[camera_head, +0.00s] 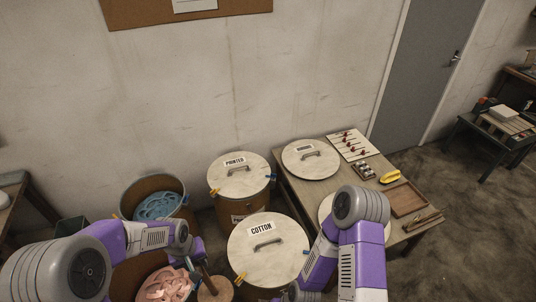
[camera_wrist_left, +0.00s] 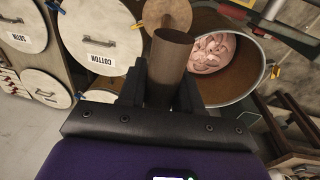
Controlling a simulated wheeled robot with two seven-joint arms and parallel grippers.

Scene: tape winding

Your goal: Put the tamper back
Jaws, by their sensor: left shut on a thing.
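The tamper is a brown rod with a round wooden disc (camera_head: 215,290) at its lower end. My left gripper (camera_head: 197,258) is shut on its rod (camera_wrist_left: 172,60), which stands between the fingers in the left wrist view. The disc is beside the open drum of pink tape (camera_head: 165,285), to its right in the head view. In the left wrist view the pink tape (camera_wrist_left: 212,50) lies inside the drum, and the disc (camera_wrist_left: 165,12) shows past the rod's far end. My right arm comes down at the right; its gripper is out of sight.
The COTTON lid (camera_head: 266,249) and PRINTED lid (camera_head: 238,175) cover drums. An open drum holds blue tape (camera_head: 158,206). The table (camera_head: 290,190) carries another lid (camera_head: 311,159), a pinboard sheet (camera_head: 352,145), a yellow item (camera_head: 390,176) and a wooden tray (camera_head: 406,199).

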